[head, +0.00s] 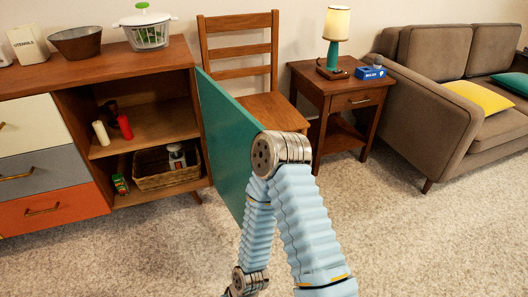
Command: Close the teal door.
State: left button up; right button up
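The teal door (222,140) stands wide open on the right side of the wooden hutch (150,62). It is swung outward from the hutch's right edge into the room, so the right compartment is exposed. One of my arms rises from the bottom of the head view, bends at its elbow in front of the door's outer edge and runs back down. The arm hides part of the door's near edge. I cannot tell whether it touches the door. Neither gripper shows in this view.
The open compartment holds a red bottle (125,126), a cream candle-like item (101,133) and a wicker basket (167,178). A wooden chair (268,105) stands behind the door. A side table (345,100) and sofa (430,85) are to the right. Carpet in front is clear.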

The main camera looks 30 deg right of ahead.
aim_at(230, 130)
jog(key=l+u, duration=0.15)
jog(key=l, duration=0.65)
jog(key=l+u, duration=0.2)
jog(key=l, duration=0.65)
jog(key=k+l+u, duration=0.15)
jog(key=l, duration=1.6)
jog(key=j, duration=0.35)
jog(key=i+j, duration=0.1)
jog(key=j, duration=0.25)
